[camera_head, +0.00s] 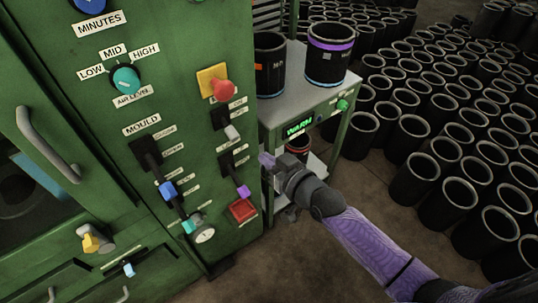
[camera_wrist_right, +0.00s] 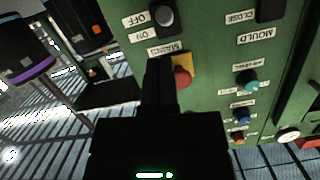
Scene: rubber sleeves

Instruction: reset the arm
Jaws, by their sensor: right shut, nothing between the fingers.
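My right arm comes in from the lower right in the head view. Its gripper (camera_head: 268,163) is shut and empty, its tips beside the right edge of the green machine's control panel (camera_head: 190,120). I cannot tell whether the tips touch the panel. In the right wrist view the shut gripper (camera_wrist_right: 160,75) shows dark in front of the panel, with a red button (camera_wrist_right: 182,78) on a yellow plate just right of the fingers. My left gripper is not in view.
A small metal table (camera_head: 308,94) right of the machine bears two black sleeves, one with a purple band (camera_head: 330,45). Under it a green display reads WARM (camera_head: 299,128). Many black sleeves (camera_head: 445,203) crowd the floor at right. Bare floor lies below my arm.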

